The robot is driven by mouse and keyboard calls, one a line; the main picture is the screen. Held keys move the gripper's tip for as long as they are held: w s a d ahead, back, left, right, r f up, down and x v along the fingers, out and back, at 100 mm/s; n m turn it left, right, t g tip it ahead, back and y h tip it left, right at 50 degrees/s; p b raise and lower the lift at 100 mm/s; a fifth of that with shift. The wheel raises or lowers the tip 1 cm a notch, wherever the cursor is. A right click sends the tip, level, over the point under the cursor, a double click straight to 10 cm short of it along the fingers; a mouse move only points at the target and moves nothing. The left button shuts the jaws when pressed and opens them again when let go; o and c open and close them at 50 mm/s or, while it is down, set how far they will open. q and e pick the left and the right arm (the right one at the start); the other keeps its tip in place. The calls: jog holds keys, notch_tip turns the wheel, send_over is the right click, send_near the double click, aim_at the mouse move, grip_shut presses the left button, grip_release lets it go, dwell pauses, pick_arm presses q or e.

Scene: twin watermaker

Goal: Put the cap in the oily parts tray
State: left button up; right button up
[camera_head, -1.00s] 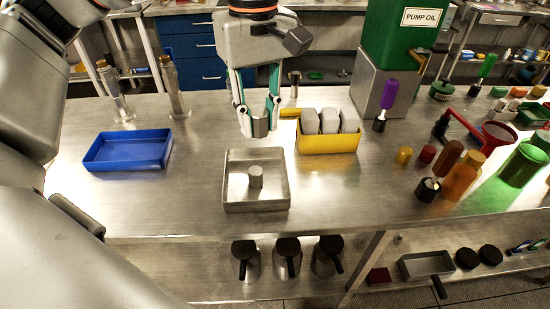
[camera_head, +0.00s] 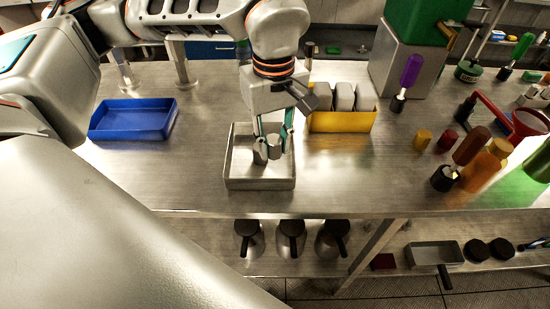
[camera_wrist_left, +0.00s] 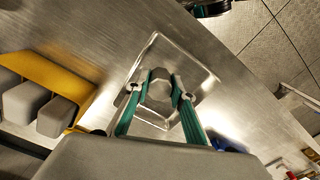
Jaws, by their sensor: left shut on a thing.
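The cap is a short grey metal cylinder (camera_head: 273,143) inside a square metal tray (camera_head: 260,184) at the front middle of the bench. My left gripper (camera_head: 272,150) reaches down into this tray, with its fingers closed on the cap from both sides. In the left wrist view the cap (camera_wrist_left: 159,93) sits between the fingertips (camera_wrist_left: 160,88), over the tray floor. I cannot tell whether it touches the floor. A blue tray (camera_head: 132,134) stands empty to the left. No label shows which tray is for oily parts. My right gripper is not in view.
A yellow bin (camera_head: 342,123) with grey blocks stands close right of the metal tray. Bottles, small caps and a red-handled tool (camera_head: 482,113) crowd the right side. The bench between the blue and metal trays is clear. Dark-lidded jugs (camera_head: 290,240) stand on the shelf below.

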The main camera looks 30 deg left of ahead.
aim_at(274, 170)
pick_arm(q)
jog(key=shift+f, duration=0.45)
notch_tip(274, 170, down, 4)
jog(key=shift+f+b, duration=0.1)
jog(key=shift+b, duration=0.2)
jog(key=o, duration=0.8)
jog(key=shift+o, duration=0.2)
